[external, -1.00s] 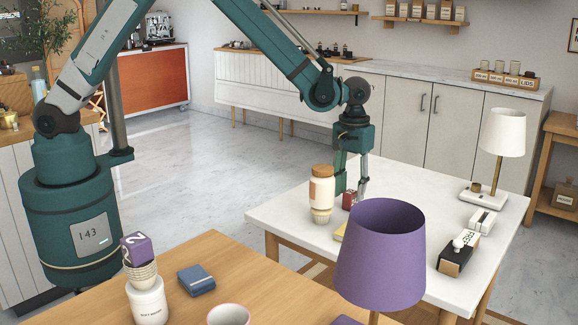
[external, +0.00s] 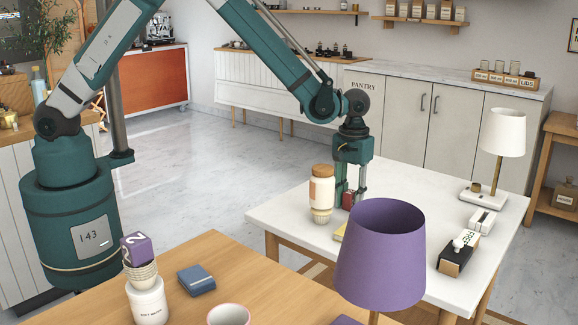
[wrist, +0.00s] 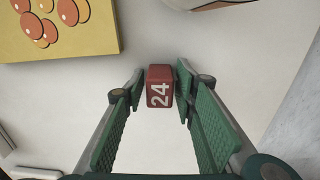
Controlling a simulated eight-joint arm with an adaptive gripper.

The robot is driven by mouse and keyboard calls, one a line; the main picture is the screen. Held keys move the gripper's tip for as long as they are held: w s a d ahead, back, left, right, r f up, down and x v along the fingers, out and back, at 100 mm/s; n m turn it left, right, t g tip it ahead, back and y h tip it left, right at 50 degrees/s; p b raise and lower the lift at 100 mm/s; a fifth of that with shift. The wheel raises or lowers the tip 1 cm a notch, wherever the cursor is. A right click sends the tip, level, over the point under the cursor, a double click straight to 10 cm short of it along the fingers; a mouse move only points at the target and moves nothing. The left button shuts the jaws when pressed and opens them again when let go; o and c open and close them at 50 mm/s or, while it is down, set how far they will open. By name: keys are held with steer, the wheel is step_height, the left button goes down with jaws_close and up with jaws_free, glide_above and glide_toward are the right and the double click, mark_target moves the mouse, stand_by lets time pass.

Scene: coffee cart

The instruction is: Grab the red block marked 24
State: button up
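The red block marked 24 (wrist: 159,94) shows in the wrist view between my fingertips, its white number turned sideways. In the external view the red block (external: 348,201) is at the far part of the white table, partly covered by a finger. My gripper (external: 350,203) points down around it; in the wrist view my gripper (wrist: 160,85) has one finger on each side of the block. The fingers are apart, with only a very narrow gap beside the block. I see no firm contact.
A cork-topped jar (external: 322,190) stands just left of my gripper on the white table (external: 285,218). A yellow item (wrist: 60,28) lies near the block. The purple lampshade (external: 380,255) blocks part of the table. A white lamp (external: 502,133) and small boxes stand farther right.

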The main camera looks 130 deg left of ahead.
mark_target(350, 192)
steer(key=c, duration=0.6)
steer(key=shift+r, duration=0.1)
steer(key=shift+r+p, duration=0.85)
steer(key=shift+r, duration=4.05)
